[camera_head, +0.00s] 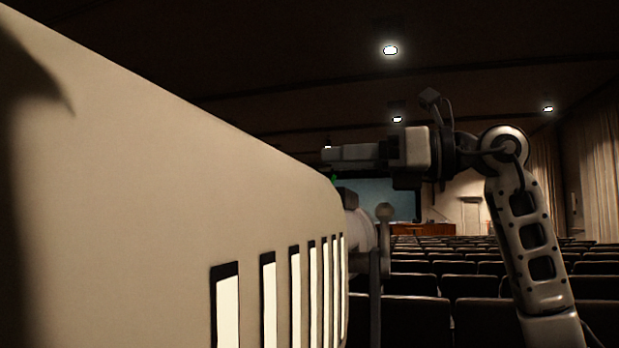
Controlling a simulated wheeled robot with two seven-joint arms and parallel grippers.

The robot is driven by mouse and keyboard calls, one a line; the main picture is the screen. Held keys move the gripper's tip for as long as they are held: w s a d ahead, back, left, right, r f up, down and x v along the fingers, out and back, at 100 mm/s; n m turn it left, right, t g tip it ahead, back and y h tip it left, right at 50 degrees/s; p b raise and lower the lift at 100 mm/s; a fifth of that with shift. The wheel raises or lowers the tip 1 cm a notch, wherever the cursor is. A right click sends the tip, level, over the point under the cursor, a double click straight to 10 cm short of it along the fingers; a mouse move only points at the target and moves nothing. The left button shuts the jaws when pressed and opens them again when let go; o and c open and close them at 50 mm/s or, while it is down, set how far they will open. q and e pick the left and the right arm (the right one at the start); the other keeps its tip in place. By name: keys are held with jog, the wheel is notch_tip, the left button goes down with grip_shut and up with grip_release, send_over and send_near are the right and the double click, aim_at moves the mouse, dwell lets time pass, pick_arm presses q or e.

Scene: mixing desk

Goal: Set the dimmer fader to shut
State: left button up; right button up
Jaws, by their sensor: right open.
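My right gripper (335,156) is at the middle of the head view, its fingers pointing left, and it is open with nothing seen between the fingers. It is beside the far end of a large beige panel (150,170), and I cannot tell if they touch. I cannot make out the dimmer fader or its setting. A small green spot (333,178) shows just below the fingers, too small to identify. My left gripper is not in view.
The beige panel, with several pale dark-edged slots (228,310), fills the left side and blocks the view behind it. A thin post with a round top (385,212) stands beyond it. Rows of dark seats (410,318) and a screen (390,198) lie behind.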

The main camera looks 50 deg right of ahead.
jog(key=b+v, duration=0.1)
jog(key=v, duration=0.7)
jog(key=shift+s+b, duration=0.25)
jog(key=shift+b, duration=0.15)
